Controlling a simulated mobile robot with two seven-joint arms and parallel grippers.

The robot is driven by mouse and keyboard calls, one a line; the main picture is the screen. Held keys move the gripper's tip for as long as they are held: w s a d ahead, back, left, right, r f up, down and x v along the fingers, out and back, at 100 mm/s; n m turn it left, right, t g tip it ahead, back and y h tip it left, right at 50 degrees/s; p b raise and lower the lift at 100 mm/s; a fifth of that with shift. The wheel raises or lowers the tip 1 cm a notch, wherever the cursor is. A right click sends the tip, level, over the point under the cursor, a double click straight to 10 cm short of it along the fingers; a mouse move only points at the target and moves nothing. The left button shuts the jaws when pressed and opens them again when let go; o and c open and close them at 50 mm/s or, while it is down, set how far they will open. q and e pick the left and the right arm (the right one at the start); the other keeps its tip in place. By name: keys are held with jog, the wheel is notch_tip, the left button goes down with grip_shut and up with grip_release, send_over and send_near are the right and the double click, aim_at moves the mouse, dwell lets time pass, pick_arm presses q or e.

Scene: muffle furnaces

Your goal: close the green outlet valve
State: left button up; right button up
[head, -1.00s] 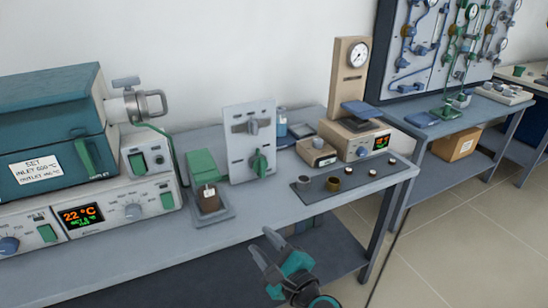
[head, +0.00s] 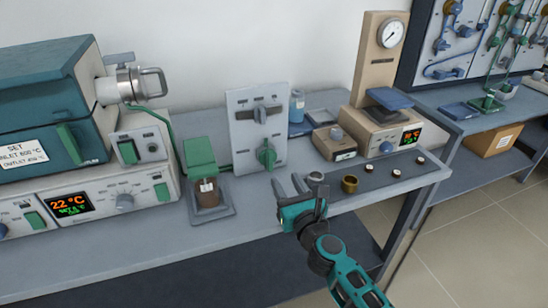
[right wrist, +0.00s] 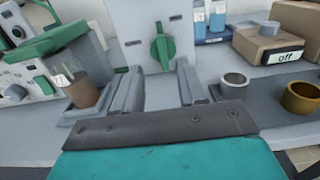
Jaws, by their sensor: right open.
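The green outlet valve knob (head: 267,155) sits low on the front of an upright grey panel (head: 242,128). Its handle looks roughly upright, and it shows in the right wrist view (right wrist: 163,46) beyond and between my fingers. My right gripper (head: 300,184) is open and empty, in front of the panel and a little right of the knob in the head view. It also shows in the right wrist view (right wrist: 157,68), with its two grey fingers apart and not touching the knob. My left gripper is not in view.
A green-lidded holder with a brown jar (head: 207,194) stands left of the panel. Metal cup (head: 315,179) and brass cup (head: 349,184) stand on a dark mat at right. The teal furnace (head: 50,105) is far left.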

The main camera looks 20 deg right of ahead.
aim_at(271, 155)
jog(key=w+b, duration=0.2)
jog(key=w, duration=0.8)
jog(key=shift+w+a, duration=0.15)
grip_shut()
